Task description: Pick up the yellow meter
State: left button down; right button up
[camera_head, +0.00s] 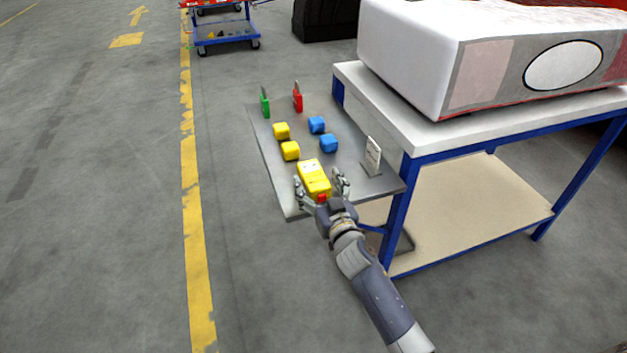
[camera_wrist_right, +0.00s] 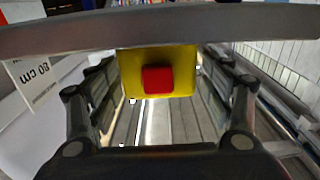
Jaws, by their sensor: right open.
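The yellow meter (camera_head: 313,175) lies on the grey shelf (camera_head: 266,153) near its front edge. In the right wrist view the yellow meter (camera_wrist_right: 158,62) shows its end face with a red square button, centred between the fingers. My right gripper (camera_head: 321,186) is open, with one finger on each side of the meter's near end. In the wrist view a gap shows between the meter and the fingers of the right gripper (camera_wrist_right: 160,100). My left gripper is not in view.
Yellow cubes (camera_head: 290,151) and blue cubes (camera_head: 328,143) sit behind the meter. A red item (camera_head: 297,101) and a green item (camera_head: 265,104) stand at the far edge. A small sign (camera_head: 373,157) stands to the right, beside the blue-framed table (camera_head: 420,137).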

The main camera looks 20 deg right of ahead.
aim_at(314, 174)
jog(key=w, duration=0.4)
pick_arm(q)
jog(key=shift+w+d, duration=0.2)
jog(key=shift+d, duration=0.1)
pick_arm(e)
jog(key=shift+s, duration=0.1)
jog(key=shift+c, duration=0.5)
jog(key=c, duration=1.3)
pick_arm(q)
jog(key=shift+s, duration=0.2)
pick_arm(e)
jog(key=shift+c, duration=0.2)
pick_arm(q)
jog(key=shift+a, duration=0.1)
pick_arm(e)
jog(key=shift+r, duration=0.15)
